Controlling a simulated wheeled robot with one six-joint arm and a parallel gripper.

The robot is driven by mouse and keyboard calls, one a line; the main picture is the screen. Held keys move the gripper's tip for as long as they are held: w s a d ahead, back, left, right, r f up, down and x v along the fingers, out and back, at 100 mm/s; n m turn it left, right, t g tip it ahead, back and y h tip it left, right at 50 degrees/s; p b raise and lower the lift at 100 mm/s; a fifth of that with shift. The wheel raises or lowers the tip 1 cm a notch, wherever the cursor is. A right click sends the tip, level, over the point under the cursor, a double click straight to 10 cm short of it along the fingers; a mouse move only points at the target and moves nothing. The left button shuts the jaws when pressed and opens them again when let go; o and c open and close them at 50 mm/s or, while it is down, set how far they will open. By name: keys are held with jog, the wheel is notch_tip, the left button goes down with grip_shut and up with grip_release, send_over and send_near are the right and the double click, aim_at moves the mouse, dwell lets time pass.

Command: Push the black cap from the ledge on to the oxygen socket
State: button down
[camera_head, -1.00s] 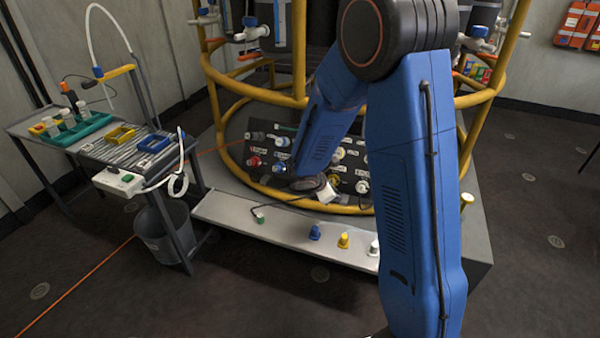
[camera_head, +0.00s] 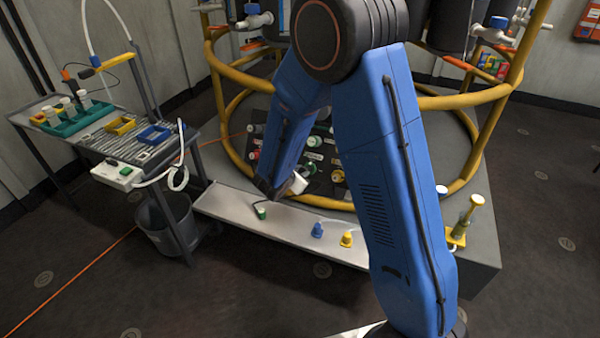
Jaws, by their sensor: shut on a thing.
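My gripper (camera_head: 270,188) is low over the left part of the pale ledge (camera_head: 222,204), seen small and dark at the end of my blue arm. It is shut, but its fingers and what they hold are too small and dark to make out. I cannot pick out the black cap with certainty. A green piece (camera_head: 261,212) with a dark cord sits on the ledge just below my gripper. The dark socket panel (camera_head: 318,185) stands behind the ledge with several coloured sockets. My arm hides part of it, and its labels are unreadable, so I cannot tell the oxygen socket.
A blue cap (camera_head: 317,230) and a yellow cap (camera_head: 346,239) stand on the ledge. Yellow tube rails (camera_head: 232,160) curve around the panel. A tool cart (camera_head: 95,150) and a grey bin (camera_head: 165,228) are at left. A yellow fixture (camera_head: 464,222) stands at right.

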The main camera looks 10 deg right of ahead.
jog(key=shift+x, duration=1.9)
jog(key=shift+w+d+f, duration=0.3)
jog(key=shift+w+f, duration=0.05)
dwell(1.0)
jog(key=c, duration=1.5)
grip_release()
jog(key=shift+o, duration=0.2)
jog(key=v, duration=1.7)
jog(key=shift+s, duration=0.15)
jog(key=shift+a+r, duration=0.1)
